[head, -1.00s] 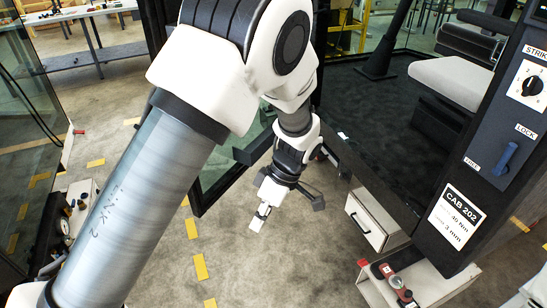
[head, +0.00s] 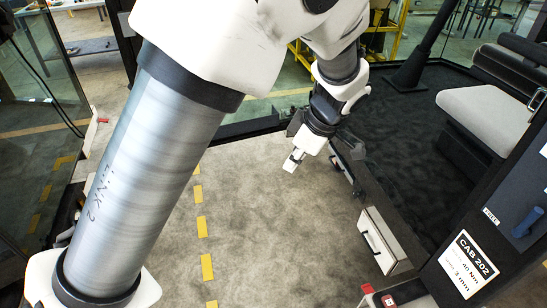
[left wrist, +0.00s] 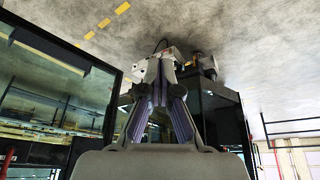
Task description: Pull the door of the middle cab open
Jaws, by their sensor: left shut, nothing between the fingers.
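My right gripper is not in view.
A white drawer-like box (head: 385,241) with a dark handle sits below the cab's sill. Another glass panel (head: 35,110) stands at the far left. Yellow floor dashes (head: 205,265) run through the open floor between. A grey seat (head: 485,118) is inside the cab.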

